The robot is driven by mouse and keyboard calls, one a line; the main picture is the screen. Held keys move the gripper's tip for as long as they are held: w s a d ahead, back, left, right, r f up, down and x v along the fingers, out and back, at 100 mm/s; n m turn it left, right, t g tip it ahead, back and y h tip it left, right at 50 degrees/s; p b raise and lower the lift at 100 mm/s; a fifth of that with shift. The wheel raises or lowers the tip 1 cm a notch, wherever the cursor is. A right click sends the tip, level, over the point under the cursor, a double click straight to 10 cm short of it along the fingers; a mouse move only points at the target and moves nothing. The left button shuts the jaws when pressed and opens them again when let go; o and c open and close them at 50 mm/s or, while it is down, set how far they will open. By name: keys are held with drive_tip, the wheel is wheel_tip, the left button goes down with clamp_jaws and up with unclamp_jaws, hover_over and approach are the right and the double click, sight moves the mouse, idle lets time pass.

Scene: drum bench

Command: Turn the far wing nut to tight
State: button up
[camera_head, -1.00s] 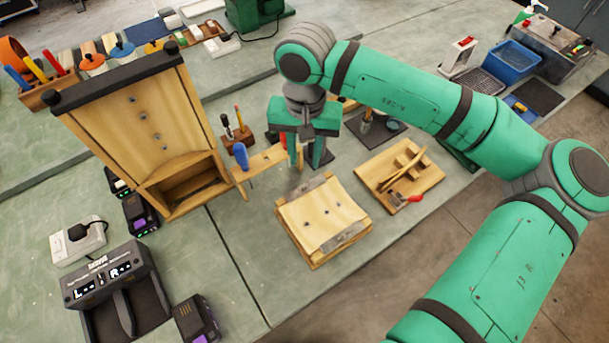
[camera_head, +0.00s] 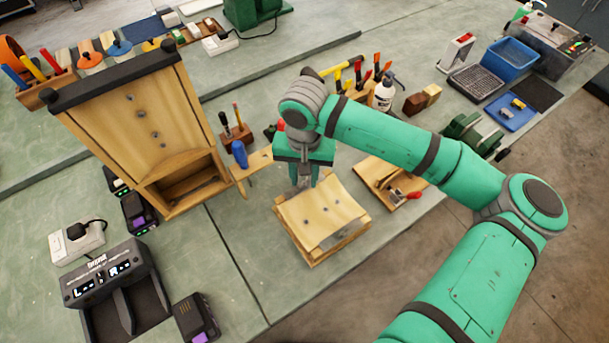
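A light wooden block (camera_head: 300,212) with small dark studs lies in the middle of the bench. A grey metal strip (camera_head: 345,236) runs along its near edge. My gripper (camera_head: 304,185) points down over the block's far edge, with its fingertips close to the wood. The gripper hides the far strip there, and I cannot make out the far wing nut. Whether the fingers touch or hold anything is too small and covered to tell.
A tall wooden cabinet (camera_head: 135,115) stands to the left. A wooden board with a red-handled tool (camera_head: 413,195) lies to the right, partly under my arm. A blue-handled tool (camera_head: 240,153) stands behind the block.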

clamp_jaws()
